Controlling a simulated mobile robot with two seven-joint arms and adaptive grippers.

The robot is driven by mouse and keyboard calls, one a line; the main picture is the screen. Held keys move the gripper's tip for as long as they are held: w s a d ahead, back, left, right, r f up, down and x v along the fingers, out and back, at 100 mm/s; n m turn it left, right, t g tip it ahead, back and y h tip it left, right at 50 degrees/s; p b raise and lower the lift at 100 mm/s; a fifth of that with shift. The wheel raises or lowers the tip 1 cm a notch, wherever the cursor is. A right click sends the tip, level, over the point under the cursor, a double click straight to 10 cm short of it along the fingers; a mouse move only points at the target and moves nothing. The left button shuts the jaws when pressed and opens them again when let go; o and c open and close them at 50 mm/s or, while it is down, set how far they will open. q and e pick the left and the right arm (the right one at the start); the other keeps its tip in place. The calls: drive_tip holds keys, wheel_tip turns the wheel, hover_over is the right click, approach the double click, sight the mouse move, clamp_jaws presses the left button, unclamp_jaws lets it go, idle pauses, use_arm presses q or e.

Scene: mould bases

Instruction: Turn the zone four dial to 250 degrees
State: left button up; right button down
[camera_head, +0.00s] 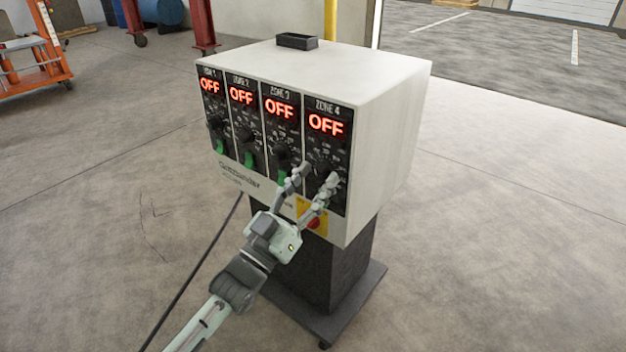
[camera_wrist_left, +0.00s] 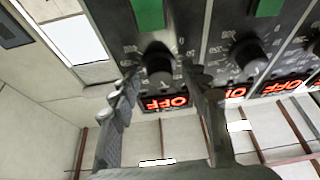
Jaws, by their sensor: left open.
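The white control box (camera_head: 390,95) has a black front with several zone panels. The zone four panel (camera_head: 339,146) is the rightmost, and its display (camera_head: 326,124) reads OFF in red. My left gripper (camera_head: 318,173) is open at the lower part of this panel, its fingers pointing toward the dial. In the left wrist view, which is upside down, the black zone four dial (camera_wrist_left: 159,65) lies between the open fingertips (camera_wrist_left: 161,73). I cannot tell whether they touch it. The fingers partly hide the dial in the head view. My right gripper is not in view.
The zone three dial (camera_wrist_left: 248,55) is close beside one finger. A red button (camera_head: 313,223) on a yellow plate sits below the panels, close to the gripper. A small black tray (camera_head: 297,41) lies on top of the box.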

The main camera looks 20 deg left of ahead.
use_arm(q)
drive_tip(key=shift+c, duration=0.6)
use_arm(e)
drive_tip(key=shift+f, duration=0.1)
use_arm(q)
clamp_jaws()
drive_tip(key=shift+m, duration=0.4)
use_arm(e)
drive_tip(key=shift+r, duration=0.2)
